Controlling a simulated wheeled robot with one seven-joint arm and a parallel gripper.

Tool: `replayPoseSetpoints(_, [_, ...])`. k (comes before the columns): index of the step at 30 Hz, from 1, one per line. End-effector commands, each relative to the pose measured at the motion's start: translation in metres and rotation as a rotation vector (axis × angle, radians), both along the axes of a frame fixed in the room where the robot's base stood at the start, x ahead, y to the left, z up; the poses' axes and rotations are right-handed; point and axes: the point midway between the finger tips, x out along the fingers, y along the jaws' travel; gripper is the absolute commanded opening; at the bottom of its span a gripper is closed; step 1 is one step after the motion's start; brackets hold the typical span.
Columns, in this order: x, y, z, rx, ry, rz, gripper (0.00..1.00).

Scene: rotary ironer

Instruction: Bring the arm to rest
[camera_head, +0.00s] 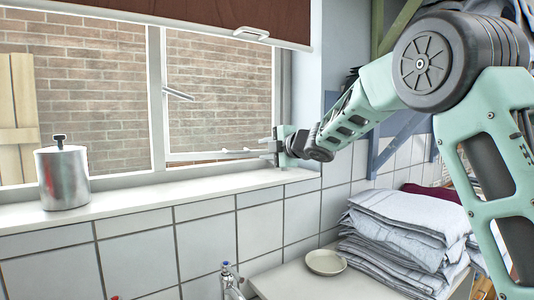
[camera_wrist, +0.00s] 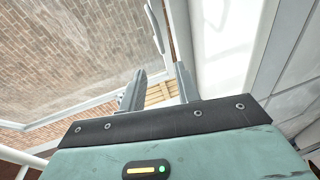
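My arm reaches in from the right in the head view, bent at its large dark joint, with the forearm pointing left and down. My gripper (camera_head: 264,148) is at the right part of the window, above the sill (camera_head: 150,207), pointing left. In the wrist view its two grey fingers (camera_wrist: 160,78) stand apart with nothing seen between them. The window frame (camera_head: 156,100) is close to the fingers; I cannot tell whether they touch it. A grey window handle (camera_head: 178,94) shows left of the gripper, apart from it.
A metal canister (camera_head: 62,178) stands on the sill at the left. Folded linen (camera_head: 400,235) is stacked below my forearm, beside a small dish (camera_head: 325,262). A tap (camera_head: 230,280) is at the bottom. A dark red blind (camera_head: 190,15) hangs above.

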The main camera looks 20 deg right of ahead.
Motion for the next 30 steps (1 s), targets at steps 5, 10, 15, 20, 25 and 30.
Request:
replayPoseSetpoints(5, [-0.001, -0.001, 0.0, 0.0, 0.0, 0.0, 0.32])
replayPoseSetpoints(10, [-0.001, -0.001, 0.0, 0.0, 0.0, 0.0, 0.32])
replayPoseSetpoints(15, [-0.001, 0.0, 0.0, 0.002, 0.002, -0.001, 0.32])
replayPoseSetpoints(20, [-0.034, 0.036, -0.026, 0.184, 0.165, -0.096, 0.32])
replayPoseSetpoints(25, [-0.117, 0.093, -0.088, 0.411, 0.502, -0.265, 0.32])
replayPoseSetpoints(30, [-0.22, 0.132, -0.146, 0.508, 0.82, -0.428, 0.32])
